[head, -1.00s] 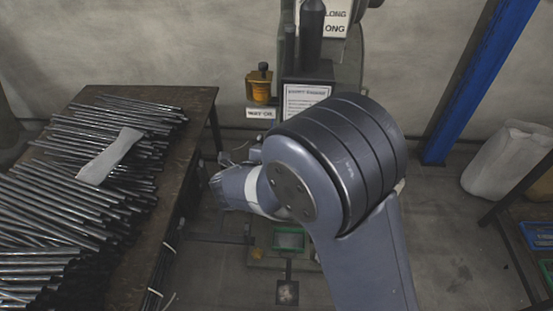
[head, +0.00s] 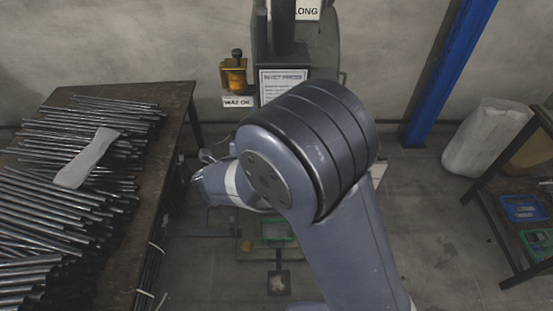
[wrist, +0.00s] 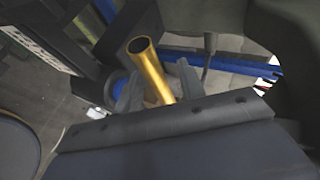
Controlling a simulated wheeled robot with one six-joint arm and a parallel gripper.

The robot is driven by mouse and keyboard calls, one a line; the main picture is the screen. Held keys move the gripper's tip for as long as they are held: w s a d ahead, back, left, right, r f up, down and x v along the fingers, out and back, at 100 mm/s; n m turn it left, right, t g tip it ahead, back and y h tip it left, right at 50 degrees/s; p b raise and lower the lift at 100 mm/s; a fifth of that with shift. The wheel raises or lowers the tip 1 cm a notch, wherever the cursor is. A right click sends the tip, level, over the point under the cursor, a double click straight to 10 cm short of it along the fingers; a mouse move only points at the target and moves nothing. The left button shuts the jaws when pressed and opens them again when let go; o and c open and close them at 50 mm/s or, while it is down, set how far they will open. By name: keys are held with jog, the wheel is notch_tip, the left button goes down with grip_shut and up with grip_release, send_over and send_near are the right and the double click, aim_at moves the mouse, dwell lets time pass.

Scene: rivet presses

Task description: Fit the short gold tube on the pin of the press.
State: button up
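The short gold tube (wrist: 150,70) shows in the wrist view, with its open end toward the camera. It stands tilted between the two dark fingers of my gripper (wrist: 158,86), which is closed around it. The press (head: 283,50) stands against the back wall in the head view, with a white "rivet press" label (head: 283,83). My arm covers the press's middle in the head view, and hides my gripper and the tube there. I cannot make out the pin in either view.
A dark table (head: 177,110) at the left bears many metal rods and a pale cloth (head: 88,160). An amber oil cup (head: 235,76) is on the press.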

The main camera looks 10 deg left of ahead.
jog(key=shift+o, duration=0.2)
jog(key=b+v, duration=0.1)
jog(key=v, duration=1)
jog(key=shift+w, duration=0.1)
jog(key=p+x, duration=0.1)
jog(key=x, duration=1)
jog(key=shift+r, duration=0.1)
jog(key=shift+r+p, duration=0.45)
jog(key=shift+r, duration=0.05)
jog(key=shift+r, duration=0.15)
